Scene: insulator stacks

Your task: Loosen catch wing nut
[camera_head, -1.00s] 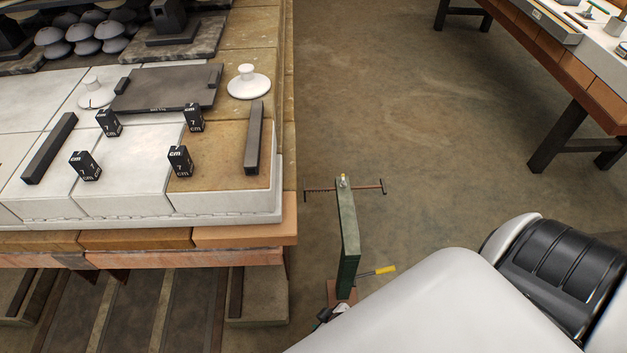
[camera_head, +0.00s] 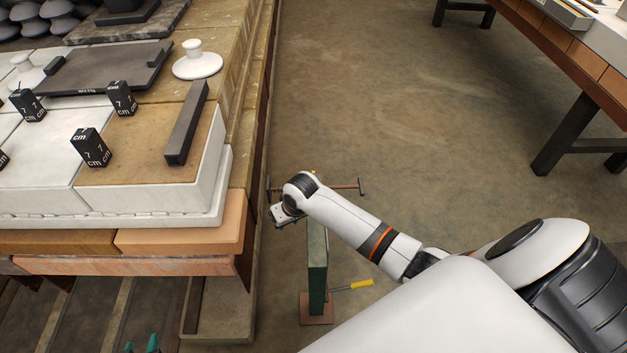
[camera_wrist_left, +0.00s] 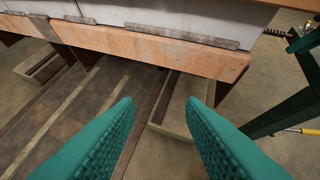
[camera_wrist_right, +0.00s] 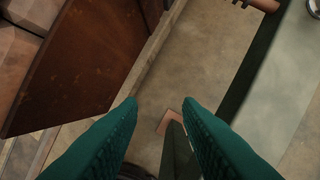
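A green post stand (camera_head: 318,268) with a reddish foot stands right of the workbench. A dark crossbar (camera_head: 345,187) passes through its top, and a yellow-handled lever (camera_head: 352,286) sticks out low on its right. My right arm covers most of the post's top, so I cannot make out a wing nut. In the right wrist view my right gripper (camera_wrist_right: 159,103) is open and empty, beside the pale-topped post (camera_wrist_right: 275,80). My left gripper (camera_head: 140,345) shows only as teal fingertips at the bottom edge; in the left wrist view (camera_wrist_left: 158,103) it is open and empty, left of the stand.
The workbench's brick-coloured edge (camera_head: 180,240) lies close left of the stand. Black cm blocks (camera_head: 90,147), a dark bar (camera_head: 187,123) and a white insulator (camera_head: 197,60) sit on it. Open floor (camera_head: 400,110) lies right of the stand, before another table (camera_head: 580,70).

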